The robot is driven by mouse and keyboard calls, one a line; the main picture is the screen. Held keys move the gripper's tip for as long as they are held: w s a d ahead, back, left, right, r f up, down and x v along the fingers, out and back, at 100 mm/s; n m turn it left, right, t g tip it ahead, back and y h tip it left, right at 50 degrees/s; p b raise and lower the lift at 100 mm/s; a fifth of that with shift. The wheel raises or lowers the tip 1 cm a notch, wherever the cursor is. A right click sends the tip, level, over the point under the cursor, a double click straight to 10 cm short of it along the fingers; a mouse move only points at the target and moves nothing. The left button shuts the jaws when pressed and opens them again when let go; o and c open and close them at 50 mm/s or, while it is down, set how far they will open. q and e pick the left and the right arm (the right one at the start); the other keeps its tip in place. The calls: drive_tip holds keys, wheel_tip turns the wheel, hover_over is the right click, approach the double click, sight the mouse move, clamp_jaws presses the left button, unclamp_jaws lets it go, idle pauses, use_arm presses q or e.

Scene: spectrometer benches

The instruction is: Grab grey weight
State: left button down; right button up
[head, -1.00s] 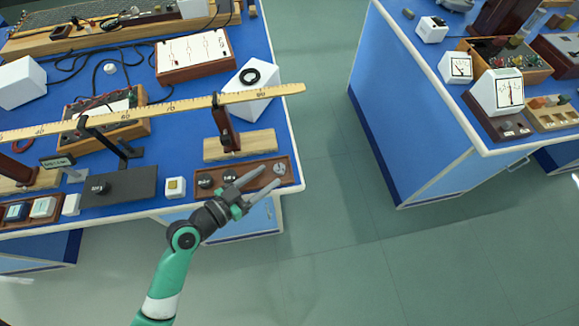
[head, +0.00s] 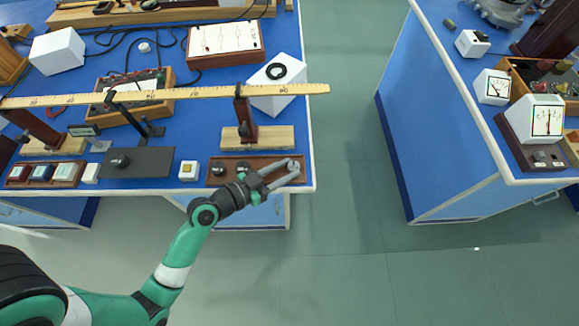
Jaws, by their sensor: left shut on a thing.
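My left gripper (head: 294,171) reaches in from below over the right end of a brown wooden tray (head: 262,160) at the bench's front right corner. Its two grey fingers are closed around the small grey weight (head: 291,165), which is mostly hidden between the fingertips. I cannot tell whether the weight is clear of the tray. Dark weights (head: 219,168) stand in the left part of the same tray, partly behind my gripper. My right gripper is not in view.
A wooden metre rule (head: 200,95) spans above the bench, on a stand with a wooden base (head: 270,138) just behind the tray. A white block with a yellow top (head: 188,171) sits left of the tray. Open floor lies right of the bench, before a second bench (head: 430,150).

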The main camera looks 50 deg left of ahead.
use_arm(q)
drive_tip(key=shift+r+p, duration=0.4)
drive_tip(key=shift+r, duration=0.25)
wheel_tip(320, 180, up, 3)
drive_tip(key=shift+s+p, duration=0.15)
drive_tip(key=shift+p, duration=0.9)
drive_tip(key=s+r, duration=0.1)
drive_tip(key=s+r+p, duration=0.1)
drive_tip(key=r, duration=0.1)
drive_tip(key=s+r+p, duration=0.1)
drive_tip(key=shift+s+d+r, duration=0.15)
drive_tip(key=shift+s+d, duration=0.05)
drive_tip(key=shift+d, duration=0.2)
drive_tip(key=s+d+r+p, duration=0.2)
drive_tip(key=s+r+p, duration=0.1)
drive_tip(key=s, duration=0.7)
drive_tip(key=shift+d+r+p, duration=0.3)
drive_tip(key=shift+r, duration=0.45)
